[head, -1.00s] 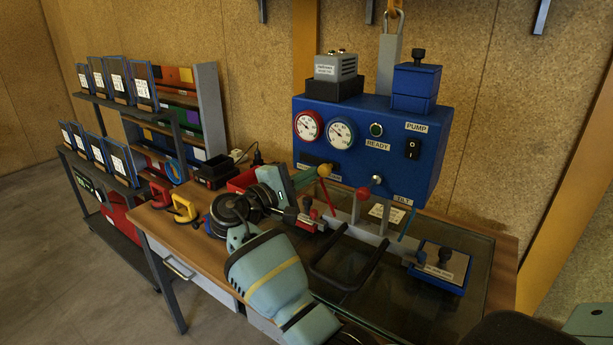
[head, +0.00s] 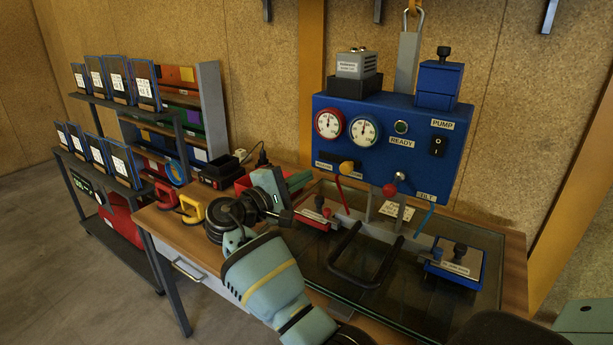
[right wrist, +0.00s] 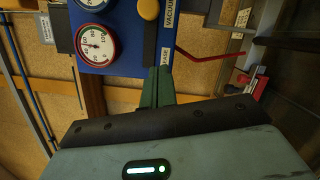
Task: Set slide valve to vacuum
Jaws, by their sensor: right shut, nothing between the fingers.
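The slide valve's yellow knob (head: 346,167) sits on the blue panel's (head: 393,170) lower left, below the gauges. In the right wrist view the knob (right wrist: 148,9) stands beside the VACUUM label (right wrist: 170,14), at that end of the slide. My left gripper is not in view.
Two gauges (head: 345,126), a red-knobbed lever (head: 390,189) and a pump switch (head: 438,146) are on the panel. A black-handled frame (head: 365,262) lies below on the glass table. Red and yellow suction cups (head: 190,208) stand left of my arm.

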